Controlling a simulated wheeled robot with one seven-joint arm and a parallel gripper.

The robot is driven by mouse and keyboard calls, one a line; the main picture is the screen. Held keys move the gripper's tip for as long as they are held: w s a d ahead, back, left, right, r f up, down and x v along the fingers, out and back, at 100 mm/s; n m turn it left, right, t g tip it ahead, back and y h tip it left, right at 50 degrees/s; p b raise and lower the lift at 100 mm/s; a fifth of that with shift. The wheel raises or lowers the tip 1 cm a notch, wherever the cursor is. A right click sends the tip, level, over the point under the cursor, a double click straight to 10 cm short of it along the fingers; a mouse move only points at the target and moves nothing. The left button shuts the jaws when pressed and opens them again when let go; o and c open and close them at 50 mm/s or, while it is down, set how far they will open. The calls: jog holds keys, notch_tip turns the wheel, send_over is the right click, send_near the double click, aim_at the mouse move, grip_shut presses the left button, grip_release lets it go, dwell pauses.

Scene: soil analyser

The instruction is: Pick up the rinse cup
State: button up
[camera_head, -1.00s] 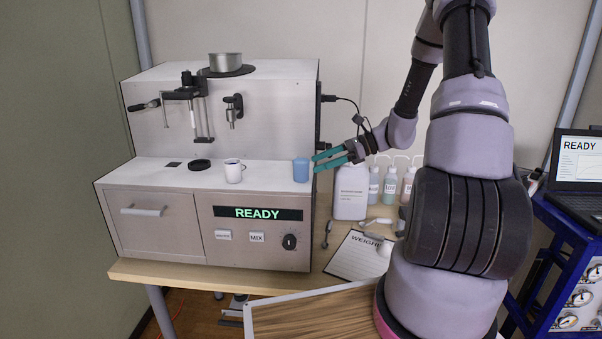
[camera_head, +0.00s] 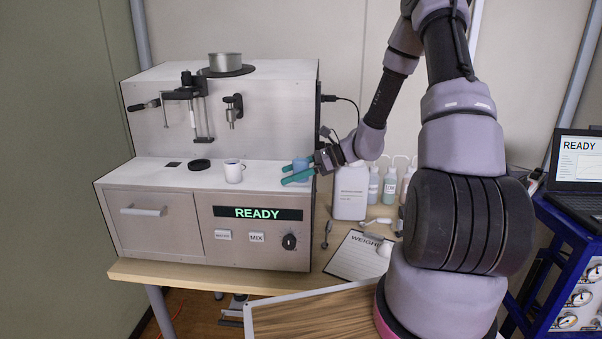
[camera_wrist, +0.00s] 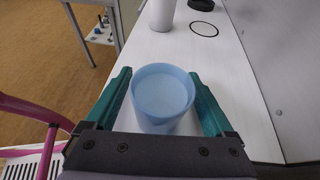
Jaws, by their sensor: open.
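The rinse cup, taken to be the blue cup (camera_head: 300,165), stands upright near the right end of the analyser's white ledge. In the wrist view the blue cup (camera_wrist: 162,97) sits between the two green fingers, and a gap shows between it and the fingers. My gripper (camera_head: 296,175) is open, with one finger on each side of the cup. In the head view the fingers and wrist partly hide the cup. My gripper also shows in the wrist view (camera_wrist: 163,95).
A white mug (camera_head: 233,172) stands on the ledge to the left, beside a black disc (camera_head: 200,164). A large white bottle (camera_head: 350,190) and several smaller bottles stand right of the analyser. A clipboard (camera_head: 358,255) lies on the table.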

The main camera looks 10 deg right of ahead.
grip_shut()
jog(key=shift+r, duration=0.15)
notch_tip(320, 180, up, 10)
jog(key=shift+f, duration=0.25)
dwell(0.9)
jog(key=shift+w+d+r, duration=0.1)
jog(key=shift+r, duration=0.05)
